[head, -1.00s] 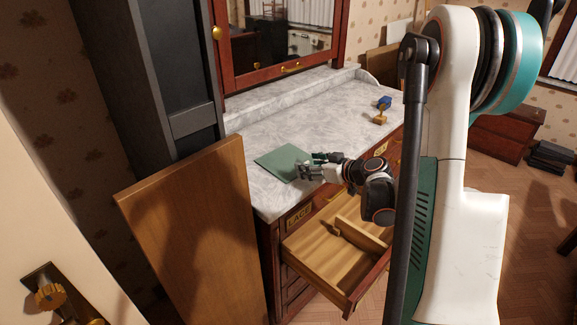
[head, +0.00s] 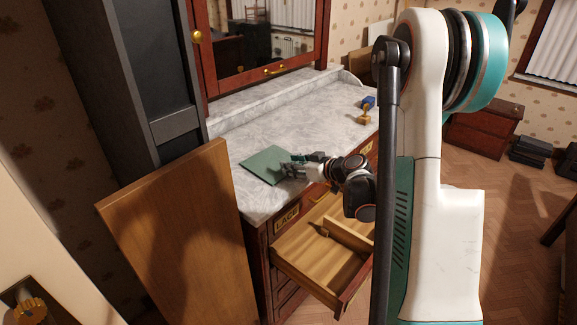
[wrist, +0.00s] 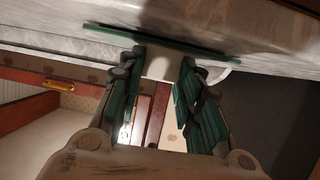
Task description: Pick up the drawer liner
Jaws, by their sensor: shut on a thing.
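The drawer liner is a flat, dark green square sheet (head: 264,165) at the front left of the marble dresser top (head: 300,125) in the head view. My gripper (head: 294,166) is at its right edge, low over the marble, shut on the liner. In the wrist view the liner (wrist: 150,39) shows nearly edge-on as a thin green strip across the fingertips. The two fingers of my gripper (wrist: 160,62) stand apart there, with a pale patch between them. I cannot tell whether the liner lies on the marble or is slightly raised.
An open wooden drawer (head: 310,255) juts out below my gripper. A brown board (head: 175,240) leans at the dresser's left. A small blue and gold object (head: 365,112) stands at the marble's right end. The marble behind the liner is clear.

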